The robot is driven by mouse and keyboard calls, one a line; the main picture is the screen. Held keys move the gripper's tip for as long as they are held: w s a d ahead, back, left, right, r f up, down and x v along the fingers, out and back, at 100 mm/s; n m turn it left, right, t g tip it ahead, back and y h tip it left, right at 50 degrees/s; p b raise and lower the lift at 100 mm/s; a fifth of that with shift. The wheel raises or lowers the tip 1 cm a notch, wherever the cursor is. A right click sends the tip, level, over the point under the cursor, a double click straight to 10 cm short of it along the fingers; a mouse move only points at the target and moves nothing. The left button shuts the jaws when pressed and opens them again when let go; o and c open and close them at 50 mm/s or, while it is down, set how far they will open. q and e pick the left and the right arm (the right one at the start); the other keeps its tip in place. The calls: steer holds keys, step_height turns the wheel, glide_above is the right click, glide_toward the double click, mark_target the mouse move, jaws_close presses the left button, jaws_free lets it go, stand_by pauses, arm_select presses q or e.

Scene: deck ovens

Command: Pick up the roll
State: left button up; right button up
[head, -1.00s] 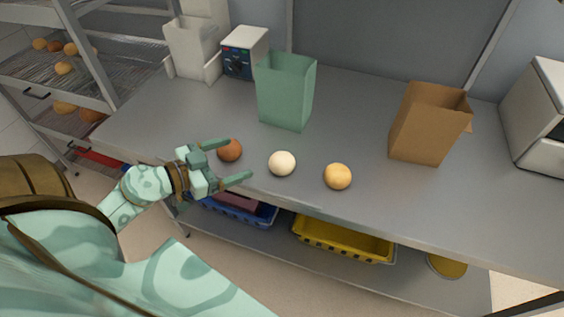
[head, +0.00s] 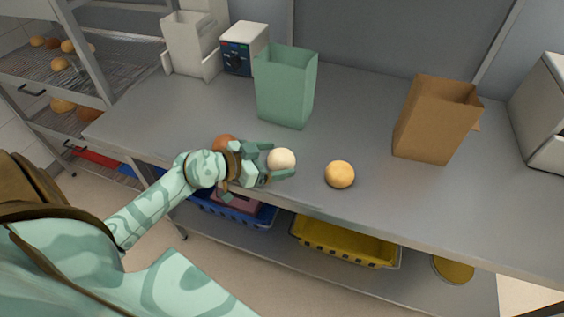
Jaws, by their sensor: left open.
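Three rolls sit in a row on the steel table. A brown roll (head: 222,143) is at the left, partly hidden behind my left gripper and wrist. A pale cream roll (head: 282,159) is in the middle, and a golden roll (head: 340,174) is at the right, clear of the gripper. My left gripper (head: 277,161) is open, with its fingers reaching right on the far and near sides of the pale roll. Whether the fingers touch it I cannot tell. My right gripper is not in view.
A green paper bag (head: 285,88) stands open behind the rolls, and a brown paper bag (head: 434,120) stands at the right on the steel table (head: 350,120). Blue and yellow baskets (head: 343,245) are on the shelf below. A rack with bread is at the far left.

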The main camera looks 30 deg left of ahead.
arm_select(q)
steer(key=x, duration=0.2)
steer(key=shift+w+d+f, duration=0.1)
steer(key=shift+w+f, duration=0.1)
steer(key=shift+w, duration=0.05)
steer(key=shift+s+r, duration=0.1)
steer(key=shift+c, duration=0.3)
steer(key=c, duration=1)
steer(key=shift+o, duration=0.2)
